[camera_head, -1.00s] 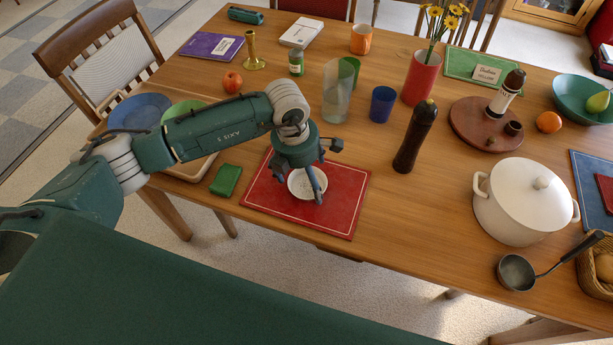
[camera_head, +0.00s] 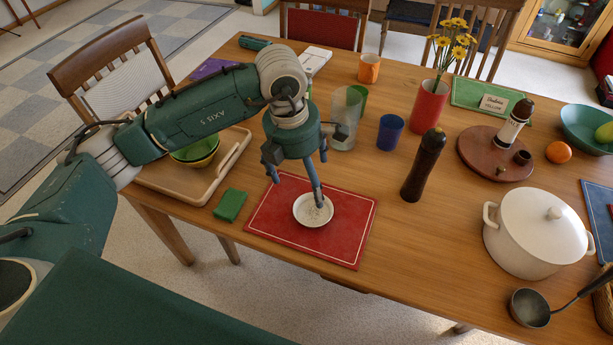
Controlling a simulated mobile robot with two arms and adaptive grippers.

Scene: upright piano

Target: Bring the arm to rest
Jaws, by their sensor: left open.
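My left arm comes in from the left in the head view, green with grey joints. Its gripper (camera_head: 298,189) points down over the red placemat (camera_head: 275,216) and is open, with its fingers spread apart. One finger's tip overlaps the small white bowl (camera_head: 308,222) on the placemat; whether it touches the bowl I cannot tell. Nothing shows between the fingers. My right gripper is not in view.
A green block (camera_head: 230,205) and a wooden tray (camera_head: 160,186) with bowls lie left of the placemat. A dark pepper mill (camera_head: 423,168), glasses and a white pot (camera_head: 535,235) stand to the right. Bare wood lies between placemat and pot.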

